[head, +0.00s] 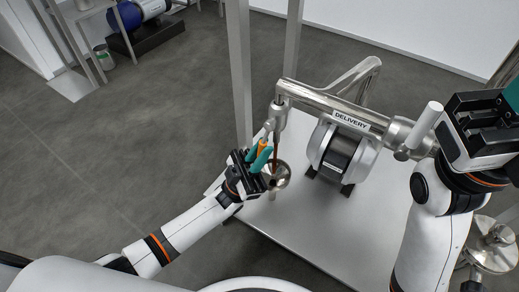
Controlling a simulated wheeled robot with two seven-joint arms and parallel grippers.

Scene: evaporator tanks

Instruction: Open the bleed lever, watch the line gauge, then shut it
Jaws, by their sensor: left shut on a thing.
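My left gripper (260,158), with teal fingers, is shut on the orange-gripped bleed lever (264,145) at the left end of the delivery pipe. A narrow brown streak, apparently liquid, runs down from the small outlet valve (277,116) beside it into a steel funnel (283,178) on the plate. The fingers hide part of the lever. I cannot make out a line gauge face. My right gripper (511,97) is at the right edge, cut off by the frame, with its finger opening not visible.
The steel pipe (312,95) labelled DELIVERY crosses above a silver and black pump (337,152). A white handle (427,122) stands at its right end. Frame posts rise behind the steel base plate (312,235).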

